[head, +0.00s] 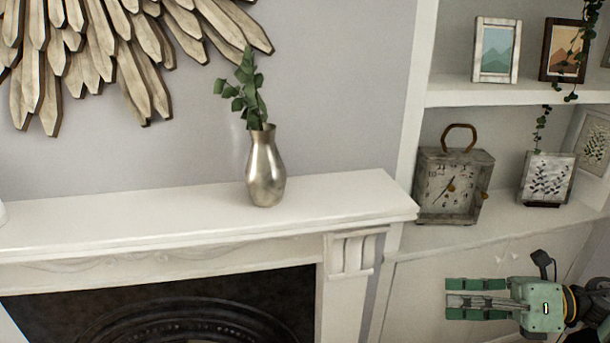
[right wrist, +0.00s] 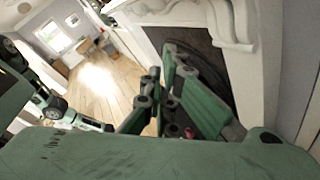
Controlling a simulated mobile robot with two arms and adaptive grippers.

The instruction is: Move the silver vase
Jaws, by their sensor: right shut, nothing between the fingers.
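The silver vase (head: 266,170) stands upright on the white mantel (head: 330,204) in the head view, near its right end. Green leafy sprigs (head: 246,92) stick out of its top. My right gripper (head: 462,298) is at the lower right of the head view, below and to the right of the vase, well apart from it. It points left and is shut and empty. Its green fingers (right wrist: 168,85) also show in the right wrist view, in front of the fireplace; the vase does not show there. My left gripper does not show in the head view.
A dark fireplace opening (head: 170,310) lies under the mantel. Right of it, white shelves hold a clock (head: 452,186), a plant picture (head: 547,180) and framed pictures (head: 495,50). A wooden wall decoration (head: 105,50) hangs above. The mantel left of the vase is mostly clear.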

